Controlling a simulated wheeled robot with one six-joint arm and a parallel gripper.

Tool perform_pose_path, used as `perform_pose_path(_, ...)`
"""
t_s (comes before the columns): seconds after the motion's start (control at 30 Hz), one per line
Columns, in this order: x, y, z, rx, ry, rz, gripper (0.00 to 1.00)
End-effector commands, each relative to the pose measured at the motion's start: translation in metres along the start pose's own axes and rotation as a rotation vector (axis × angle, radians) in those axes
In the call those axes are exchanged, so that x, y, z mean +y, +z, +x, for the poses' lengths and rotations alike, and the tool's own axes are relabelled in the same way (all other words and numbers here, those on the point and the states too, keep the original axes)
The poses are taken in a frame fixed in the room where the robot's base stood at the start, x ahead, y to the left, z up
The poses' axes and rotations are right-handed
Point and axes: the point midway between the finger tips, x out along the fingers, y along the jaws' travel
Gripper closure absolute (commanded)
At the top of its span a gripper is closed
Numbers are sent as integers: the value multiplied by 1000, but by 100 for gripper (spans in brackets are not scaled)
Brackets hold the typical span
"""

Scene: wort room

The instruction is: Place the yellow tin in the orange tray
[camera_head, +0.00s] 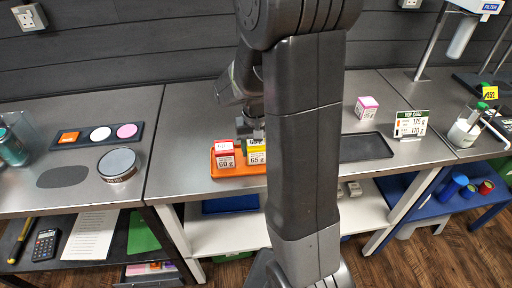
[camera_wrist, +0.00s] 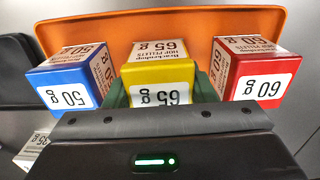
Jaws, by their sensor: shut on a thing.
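The yellow tin (camera_wrist: 160,83), marked 65 g, is between the green fingers of my gripper (camera_wrist: 162,92), which is shut on it. It is upright over the orange tray (camera_wrist: 160,30), between a blue tin (camera_wrist: 72,80) and a red tin (camera_wrist: 258,75). In the head view my arm partly hides the yellow tin (camera_head: 257,156) and the right part of the orange tray (camera_head: 236,171). The yellow tin looks about level with the red tin (camera_head: 224,157). I cannot tell whether its base touches the tray floor. The blue tin is hidden in the head view.
A round tin (camera_head: 118,164) and a dark strip with coloured pieces (camera_head: 98,136) are on the left bench.

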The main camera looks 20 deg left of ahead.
Motion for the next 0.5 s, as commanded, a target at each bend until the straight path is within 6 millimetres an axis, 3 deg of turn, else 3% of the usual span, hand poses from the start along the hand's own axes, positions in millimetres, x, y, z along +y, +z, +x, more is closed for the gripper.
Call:
perform_pose_path(0.37, 0, 0, 6, 1, 0, 0, 75)
perform_pose_path(0.4, 0, 0, 6, 1, 0, 0, 47)
perform_pose_path(0.5, 0, 0, 5, 1, 0, 0, 28)
